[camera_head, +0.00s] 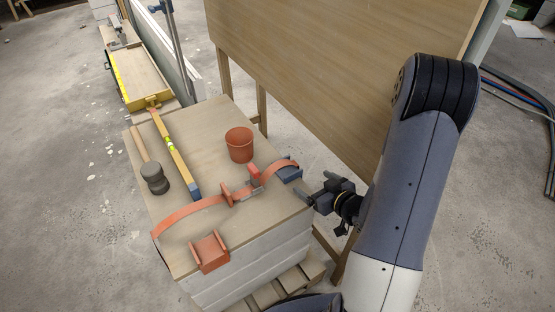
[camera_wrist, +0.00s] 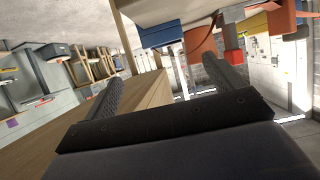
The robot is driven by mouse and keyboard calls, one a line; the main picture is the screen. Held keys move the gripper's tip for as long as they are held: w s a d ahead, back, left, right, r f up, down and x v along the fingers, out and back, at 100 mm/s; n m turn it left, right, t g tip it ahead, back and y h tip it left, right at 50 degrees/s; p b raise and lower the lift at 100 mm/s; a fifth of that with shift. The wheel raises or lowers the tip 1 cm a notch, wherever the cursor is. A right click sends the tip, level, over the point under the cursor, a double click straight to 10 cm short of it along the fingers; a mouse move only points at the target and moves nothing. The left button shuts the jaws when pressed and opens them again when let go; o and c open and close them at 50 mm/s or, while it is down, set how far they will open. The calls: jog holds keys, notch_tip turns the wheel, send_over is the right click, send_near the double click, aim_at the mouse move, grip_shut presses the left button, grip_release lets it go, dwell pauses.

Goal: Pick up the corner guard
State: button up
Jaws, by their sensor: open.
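The orange, angled piece that looks like the corner guard (camera_head: 210,252) sits at the front edge of the plywood-topped stack (camera_head: 190,226), with raised sides and a face toward the edge. My gripper (camera_head: 318,192) is open and empty, just beyond the stack's right edge and well to the right of the guard. In the wrist view its two dark fingers (camera_wrist: 168,78) stand wide apart with nothing between them. Orange and blue items show at the top of that view; I cannot tell whether the guard is among them.
An orange strap with a buckle (camera_head: 190,217) curves across the top behind the guard. A red cup (camera_head: 240,145), a blue block (camera_head: 288,172), a yellow level (camera_head: 177,160) and a mallet (camera_head: 154,178) lie there too. A large wooden panel (camera_head: 345,70) stands behind.

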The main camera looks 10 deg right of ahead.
aim_at(293, 173)
jog(key=x, duration=0.6)
jog(key=shift+a+r, duration=0.1)
jog(key=x, duration=0.5)
jog(key=shift+s+a+f+b, duration=0.25)
jog(key=shift+f+b, duration=0.1)
jog(key=shift+b, duration=0.05)
jog(key=c, duration=1.1)
jog(key=shift+r, duration=0.1)
jog(key=shift+c, duration=0.2)
notch_tip(293, 173, up, 10)
jog(key=shift+f+p, duration=0.1)
jog(key=shift+p, duration=1)
